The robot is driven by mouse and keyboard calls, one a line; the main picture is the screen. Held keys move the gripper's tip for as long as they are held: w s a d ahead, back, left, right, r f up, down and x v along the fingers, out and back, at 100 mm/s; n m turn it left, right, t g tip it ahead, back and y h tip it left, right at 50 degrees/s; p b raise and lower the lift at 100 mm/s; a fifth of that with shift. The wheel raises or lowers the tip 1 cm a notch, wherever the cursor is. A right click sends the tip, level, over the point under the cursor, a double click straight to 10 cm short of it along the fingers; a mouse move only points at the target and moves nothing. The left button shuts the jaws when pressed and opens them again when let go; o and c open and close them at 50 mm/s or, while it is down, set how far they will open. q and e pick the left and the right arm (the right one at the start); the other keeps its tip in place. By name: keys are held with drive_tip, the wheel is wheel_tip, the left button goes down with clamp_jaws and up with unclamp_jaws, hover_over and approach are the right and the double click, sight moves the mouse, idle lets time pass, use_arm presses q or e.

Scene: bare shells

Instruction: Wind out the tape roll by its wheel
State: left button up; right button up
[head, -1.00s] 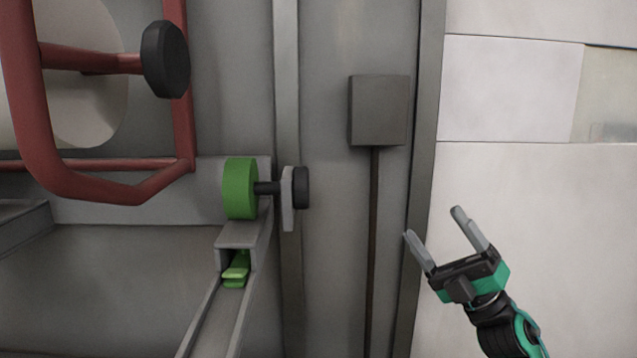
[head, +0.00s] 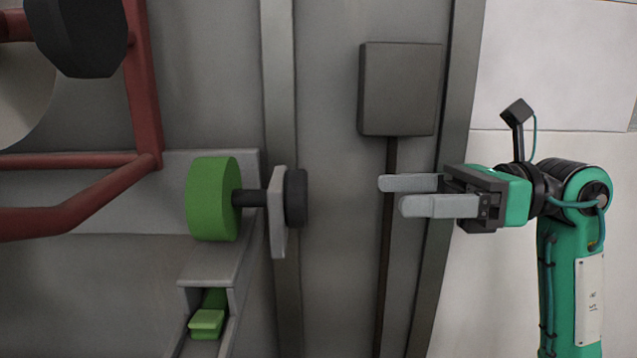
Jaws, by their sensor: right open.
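The green tape roll (head: 212,198) sits on a short dark axle at the left of centre in the head view. A grey crank plate (head: 277,212) stands on the axle's right end, with a dark round knob (head: 296,198) on its right side. Green tape (head: 207,322) shows in the grey channel below the roll. My right gripper (head: 392,194) is open and empty. Its fingers point left towards the knob, at about its height in the picture, with a clear gap between them. My left gripper is not in view.
A grey box (head: 400,90) with a dark conduit (head: 385,260) is on the wall panel behind my right fingers. Red tube framing (head: 145,85) with a dark knob (head: 78,35) stands at upper left. White wall panels are at right.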

use_arm(q)
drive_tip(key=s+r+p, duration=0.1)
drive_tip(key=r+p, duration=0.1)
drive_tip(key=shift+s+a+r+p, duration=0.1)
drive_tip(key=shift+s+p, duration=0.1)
drive_tip(key=shift+p, duration=0.2)
use_arm(e)
drive_tip(key=a, duration=1)
drive_tip(key=shift+a, duration=0.35)
drive_tip(key=shift+w, duration=0.1)
